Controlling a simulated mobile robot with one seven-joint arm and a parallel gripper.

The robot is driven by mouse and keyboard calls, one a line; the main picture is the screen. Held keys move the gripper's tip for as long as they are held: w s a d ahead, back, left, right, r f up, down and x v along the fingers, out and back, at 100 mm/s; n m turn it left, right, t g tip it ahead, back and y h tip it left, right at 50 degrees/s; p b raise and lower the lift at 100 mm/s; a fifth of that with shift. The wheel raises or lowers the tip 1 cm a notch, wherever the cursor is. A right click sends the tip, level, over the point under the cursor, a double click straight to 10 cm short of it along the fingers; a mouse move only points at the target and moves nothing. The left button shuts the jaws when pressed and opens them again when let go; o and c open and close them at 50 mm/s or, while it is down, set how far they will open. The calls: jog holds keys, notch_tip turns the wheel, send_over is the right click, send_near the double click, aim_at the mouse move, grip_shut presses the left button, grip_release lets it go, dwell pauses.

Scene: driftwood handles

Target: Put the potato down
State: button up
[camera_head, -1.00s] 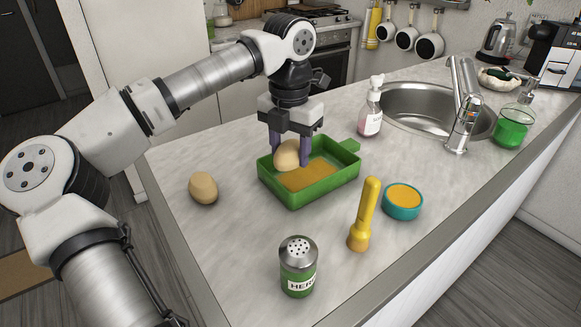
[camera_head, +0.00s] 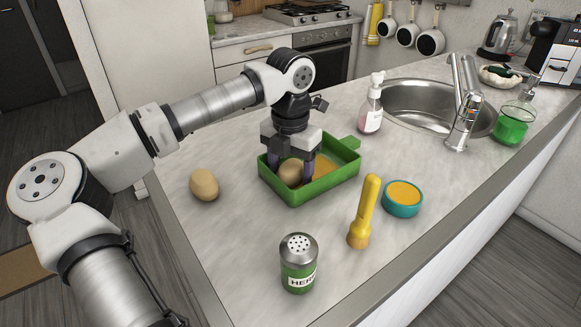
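A brown potato (camera_head: 291,173) sits low inside the green tray (camera_head: 318,193), toward its left end. My gripper (camera_head: 294,174) points straight down into the tray, with one dark finger on each side of the potato, and looks shut on it. The potato's underside is hidden by the tray's near wall, so I cannot tell whether it touches the tray floor. A second potato (camera_head: 204,185) lies on the counter left of the tray.
The counter (camera_head: 235,235) is clear at front left.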

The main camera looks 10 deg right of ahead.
aim_at(291, 165)
jog(key=shift+o, duration=0.4)
jog(key=shift+r, duration=0.1)
jog(key=shift+r, duration=0.25)
notch_tip(291, 165, up, 12)
jog(key=b, duration=0.1)
jog(key=shift+f, duration=0.15)
